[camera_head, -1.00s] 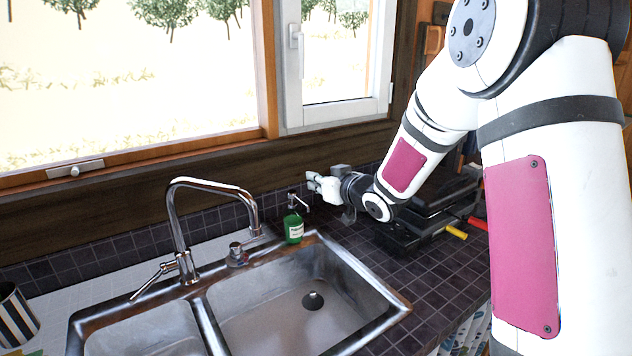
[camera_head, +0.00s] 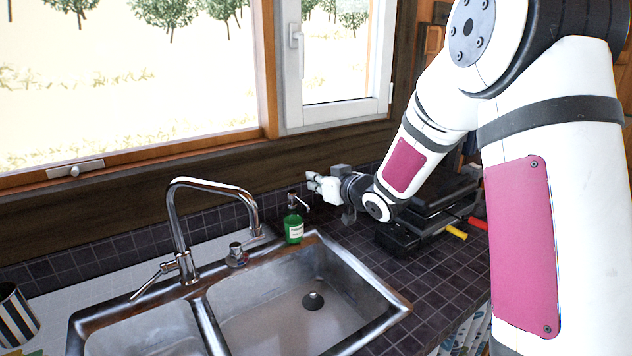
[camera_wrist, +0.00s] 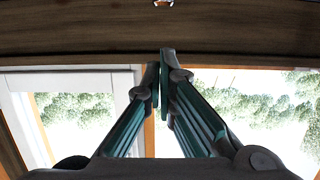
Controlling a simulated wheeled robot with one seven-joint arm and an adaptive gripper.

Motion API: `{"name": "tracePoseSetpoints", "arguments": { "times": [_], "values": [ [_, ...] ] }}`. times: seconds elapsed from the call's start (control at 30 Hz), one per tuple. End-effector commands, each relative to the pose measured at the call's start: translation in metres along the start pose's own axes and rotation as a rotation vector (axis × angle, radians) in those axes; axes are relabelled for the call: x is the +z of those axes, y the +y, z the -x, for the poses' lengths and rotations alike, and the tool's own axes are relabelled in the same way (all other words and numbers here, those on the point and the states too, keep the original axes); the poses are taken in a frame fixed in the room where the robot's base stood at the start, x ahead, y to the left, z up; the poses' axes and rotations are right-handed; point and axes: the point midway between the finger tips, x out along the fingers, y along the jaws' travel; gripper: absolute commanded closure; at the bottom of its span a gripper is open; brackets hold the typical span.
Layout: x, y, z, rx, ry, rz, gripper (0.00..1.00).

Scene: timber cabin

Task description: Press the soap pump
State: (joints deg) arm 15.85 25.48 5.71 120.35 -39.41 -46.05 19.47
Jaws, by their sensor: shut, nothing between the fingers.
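The soap bottle does not show in the wrist view.
A chrome faucet (camera_head: 180,225) rises left of the bottle above the double metal sink (camera_head: 270,300). A dark box-like appliance (camera_head: 400,238) sits right of the bottle. A striped cup (camera_head: 14,315) stands far left. The window wall (camera_head: 130,212) is close behind.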

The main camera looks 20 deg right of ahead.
Motion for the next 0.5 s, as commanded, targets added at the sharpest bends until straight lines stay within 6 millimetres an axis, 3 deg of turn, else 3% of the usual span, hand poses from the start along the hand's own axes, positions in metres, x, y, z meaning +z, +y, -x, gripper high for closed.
{"name": "tracePoseSetpoints", "arguments": {
  "times": [0.5],
  "values": [
    [-0.016, -0.001, 0.005, 0.001, -0.002, -0.002, 1.0]
  ]
}}
